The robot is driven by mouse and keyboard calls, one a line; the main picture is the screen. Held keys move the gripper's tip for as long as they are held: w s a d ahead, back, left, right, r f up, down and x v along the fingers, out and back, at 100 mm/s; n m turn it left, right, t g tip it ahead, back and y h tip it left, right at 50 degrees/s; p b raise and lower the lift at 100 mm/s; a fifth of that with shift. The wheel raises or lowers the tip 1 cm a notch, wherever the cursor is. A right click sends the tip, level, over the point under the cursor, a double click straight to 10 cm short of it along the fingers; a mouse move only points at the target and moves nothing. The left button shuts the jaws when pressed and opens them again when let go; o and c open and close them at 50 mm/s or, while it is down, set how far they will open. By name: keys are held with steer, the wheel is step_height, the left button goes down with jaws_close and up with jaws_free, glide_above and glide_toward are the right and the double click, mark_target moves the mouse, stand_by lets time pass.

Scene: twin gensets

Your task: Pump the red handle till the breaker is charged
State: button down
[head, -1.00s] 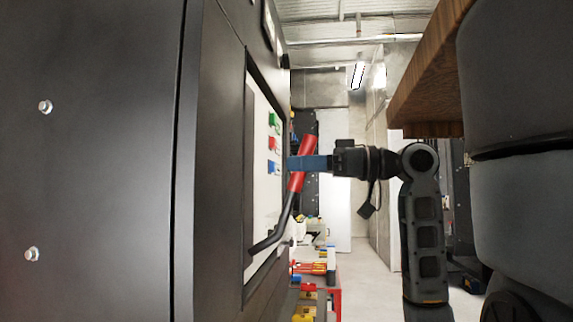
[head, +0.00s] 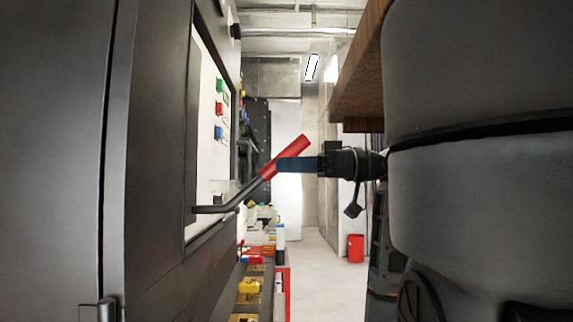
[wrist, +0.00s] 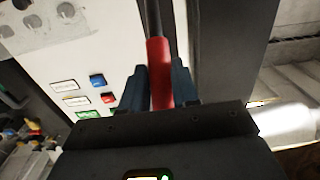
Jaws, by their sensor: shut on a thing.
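The red handle (head: 290,155) is the grip of a dark bent lever that comes out low from the breaker's pale front panel (head: 207,160). The lever slants up and away from the panel. My gripper (head: 283,165) is shut on the red handle, with its blue fingers on the lower part of the grip. In the wrist view the red handle (wrist: 159,75) lies between the two fingers, and the dark lever rod runs on upward. Green, red and blue buttons (head: 219,109) sit on the panel. No charge indicator can be made out.
The dark cabinet (head: 60,150) fills the left side. A wooden top (head: 360,70) juts in at upper right. A shelf with coloured items (head: 255,285) stands low beyond the panel. A red bin (head: 356,248) is on the floor farther back; floor between is clear.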

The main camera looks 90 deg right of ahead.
steer(key=shift+w+r, duration=0.2)
steer(key=shift+r, duration=0.2)
steer(key=w+r+p, duration=0.6)
steer(key=w+r, duration=0.3)
steer(key=w, duration=0.2)
steer(key=s, duration=0.1)
steer(key=s+f, duration=0.1)
steer(key=s, duration=0.1)
steer(key=s+f+b, duration=0.1)
steer(key=shift+s+a+f, duration=0.2)
steer(key=shift+s+a, duration=0.05)
steer(key=shift+s, duration=0.15)
steer(key=s+f+b, duration=0.1)
steer(key=s+f, duration=0.1)
steer(key=s, duration=0.1)
steer(key=s+f+b, duration=0.1)
steer(key=shift+s+d+f+b, duration=0.2)
steer(key=shift+s+f+b, duration=0.1)
steer(key=shift+s+b, duration=0.1)
steer(key=s+f+b, duration=0.1)
steer(key=f, duration=0.1)
steer(key=s+f+b, duration=0.2)
steer(key=shift+s+d+f, duration=0.1)
steer(key=shift+s+f, duration=0.15)
steer(key=shift+f, duration=0.05)
steer(key=shift+r, duration=0.1)
